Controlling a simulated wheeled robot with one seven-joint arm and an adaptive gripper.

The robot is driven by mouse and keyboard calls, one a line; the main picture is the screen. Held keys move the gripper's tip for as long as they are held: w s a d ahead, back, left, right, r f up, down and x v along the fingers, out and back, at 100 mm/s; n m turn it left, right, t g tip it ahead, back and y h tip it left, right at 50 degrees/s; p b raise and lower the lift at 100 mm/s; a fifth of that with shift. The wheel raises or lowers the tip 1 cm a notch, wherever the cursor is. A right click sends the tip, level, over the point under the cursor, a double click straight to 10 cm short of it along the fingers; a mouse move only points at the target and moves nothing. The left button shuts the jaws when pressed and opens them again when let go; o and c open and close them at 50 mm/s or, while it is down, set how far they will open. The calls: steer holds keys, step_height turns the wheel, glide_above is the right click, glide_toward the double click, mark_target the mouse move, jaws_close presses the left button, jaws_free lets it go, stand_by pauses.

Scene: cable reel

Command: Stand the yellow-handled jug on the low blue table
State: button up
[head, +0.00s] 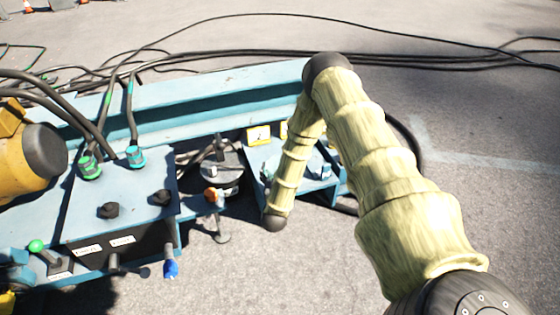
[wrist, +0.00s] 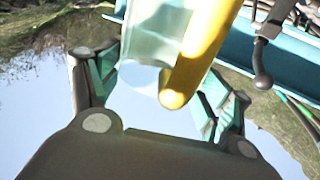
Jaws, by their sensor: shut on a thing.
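In the wrist view, the jug (wrist: 155,32) is a clear, pale greenish body at the top, cut off by the frame edge. Its thick yellow handle (wrist: 200,48) runs down between the fingers of my gripper (wrist: 162,90), which is shut on the jug. The exact finger contact is hard to see. In the head view I cannot make out the jug or the fingers clearly around the end of my arm. A low blue surface (head: 325,187), probably the low blue table, shows partly behind my forearm, with small yellow-framed plates at its back.
A blue bench (head: 120,195) with knobs and cable plugs stands at left, beside a yellow machine (head: 18,150). A long blue beam (head: 210,90) runs behind. Black cables (head: 400,60) lie across the ground. The pavement at front centre is clear.

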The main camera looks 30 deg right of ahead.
steer(key=w+d+f+b, duration=0.3)
steer(key=w+d, duration=0.3)
steer(key=w, duration=0.2)
steer(key=shift+w+f+b, duration=0.4)
steer(key=shift+f, duration=0.45)
steer(key=o, duration=1.8)
